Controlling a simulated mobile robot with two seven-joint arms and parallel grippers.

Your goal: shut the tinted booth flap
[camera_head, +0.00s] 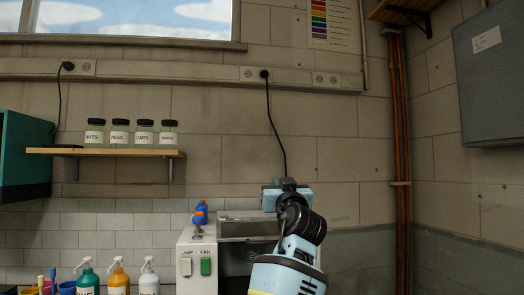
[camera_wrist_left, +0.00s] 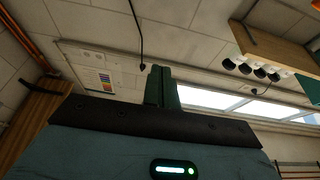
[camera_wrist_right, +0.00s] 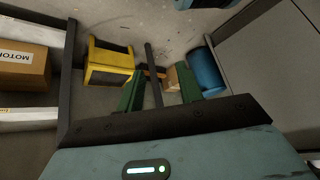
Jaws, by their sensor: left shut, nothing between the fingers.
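The booth (camera_head: 185,245) stands against the back wall in the head view, a pale cabinet with LAMP and FAN switches on its front. A dark area (camera_head: 233,262) shows right of the switches; I cannot tell whether it is the tinted flap or the booth's inside. My left arm hides the booth's right part. My left gripper (camera_head: 276,181) is above and behind the booth front, its fingers pointing away. Its green fingers are shut together and empty in the left wrist view (camera_wrist_left: 162,86). My right gripper (camera_wrist_right: 160,88) is open, seen only in the right wrist view.
A shelf (camera_head: 105,152) with several labelled jars is on the wall at left. Several pump bottles (camera_head: 118,277) stand left of the booth. A blue and orange item (camera_head: 201,214) sits on the booth. Below my right gripper are a yellow stool-like object (camera_wrist_right: 110,52) and a blue cylinder (camera_wrist_right: 207,72).

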